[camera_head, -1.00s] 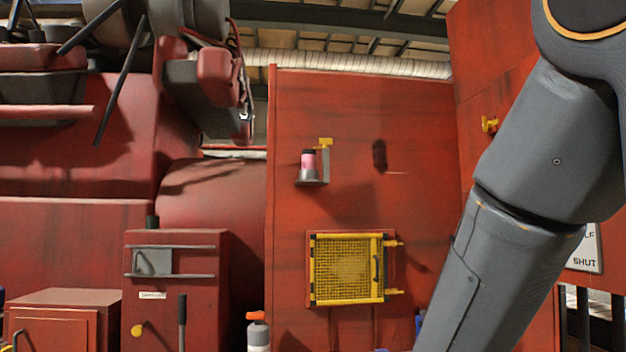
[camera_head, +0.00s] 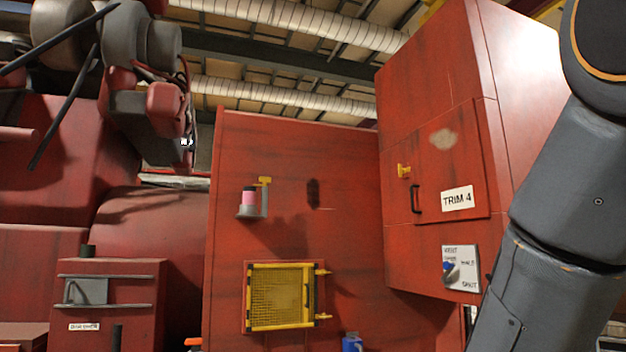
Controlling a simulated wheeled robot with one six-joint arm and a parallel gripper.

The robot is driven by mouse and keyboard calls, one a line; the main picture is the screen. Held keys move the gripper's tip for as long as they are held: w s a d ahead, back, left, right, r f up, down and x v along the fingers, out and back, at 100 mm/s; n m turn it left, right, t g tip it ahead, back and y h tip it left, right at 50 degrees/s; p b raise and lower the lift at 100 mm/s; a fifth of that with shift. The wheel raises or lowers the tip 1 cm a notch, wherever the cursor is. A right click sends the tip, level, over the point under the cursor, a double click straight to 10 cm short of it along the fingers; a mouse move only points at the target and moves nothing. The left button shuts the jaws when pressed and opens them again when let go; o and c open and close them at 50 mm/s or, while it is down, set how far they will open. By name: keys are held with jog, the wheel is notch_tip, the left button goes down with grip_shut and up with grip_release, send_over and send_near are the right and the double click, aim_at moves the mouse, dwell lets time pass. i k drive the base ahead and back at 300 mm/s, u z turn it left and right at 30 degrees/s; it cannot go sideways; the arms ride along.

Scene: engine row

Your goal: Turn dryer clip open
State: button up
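A small yellow clip (camera_head: 263,181) is at the top of that bracket, sticking out sideways just above the canister. No label for the dryer is readable, so I cannot be sure this is the dryer clip. My gripper is out of view; only my grey arm shows at the right.
A yellow mesh door (camera_head: 280,297) with a handle is below the canister. A blue object (camera_head: 352,342) is at the bottom. Red machinery (camera_head: 140,230) fills the left.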

aim_at(265, 180)
jog(key=z, duration=0.25)
jog(key=k, duration=0.55)
jog(key=u, duration=0.7)
jog(key=i, duration=0.7)
jog(key=u, duration=0.6)
jog(key=i, duration=0.75)
jog(key=z, duration=0.7)
jog(key=i, duration=0.75)
jog(key=z, duration=0.75)
